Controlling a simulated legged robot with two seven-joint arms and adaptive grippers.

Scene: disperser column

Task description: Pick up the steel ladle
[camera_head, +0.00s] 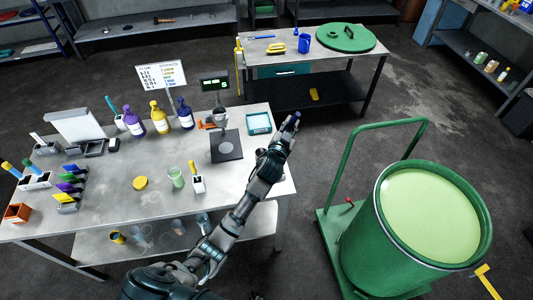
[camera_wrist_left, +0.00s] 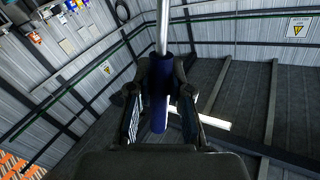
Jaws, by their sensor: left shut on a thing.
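My left gripper (camera_head: 288,127) is beyond the right edge of the workbench, raised at the end of my arm. In the left wrist view, my left gripper (camera_wrist_left: 160,105) is shut around the dark blue handle (camera_wrist_left: 159,118) of the steel ladle. The ladle's bright steel shaft (camera_wrist_left: 163,30) runs up out of the top of that view. In the head view only a small blue end of the ladle (camera_head: 297,114) shows at the fingertips. The ladle's bowl is not visible in either view. My right gripper is not in view.
The workbench (camera_head: 110,205) holds several bottles, a scale (camera_head: 226,146), a green cup (camera_head: 176,177) and a yellow lid (camera_head: 140,183). A green drum (camera_head: 375,250) of pale green liquid stands on a trolley at right. A back table (camera_head: 285,60) carries a green lid (camera_head: 345,38).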

